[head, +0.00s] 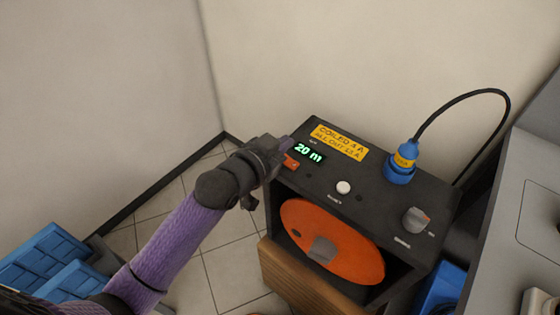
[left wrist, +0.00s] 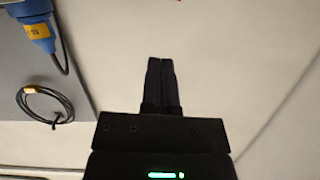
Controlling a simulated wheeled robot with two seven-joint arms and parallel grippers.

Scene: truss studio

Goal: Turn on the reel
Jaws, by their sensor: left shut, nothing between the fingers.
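The reel (head: 350,262) is an orange disc with a grey hub, set in the front of a dark box (head: 385,190). The box top has a lit green display (head: 308,153) reading "20 m", a white button (head: 343,187), a grey knob with an orange mark (head: 415,220) and a small orange switch (head: 291,162) at the left edge. My left gripper (head: 287,143) is at the box's top left corner, close to the orange switch; whether they touch is unclear. In the left wrist view its fingers (left wrist: 161,88) are together and empty. My right gripper is not in view.
A blue plug (head: 404,157) with a black cable (head: 507,100) stands on the box's back right. A yellow label (head: 339,141) lies behind the display. Blue crates (head: 45,255) are at lower left. A grey surface (head: 515,215) stands at right. Walls close in behind.

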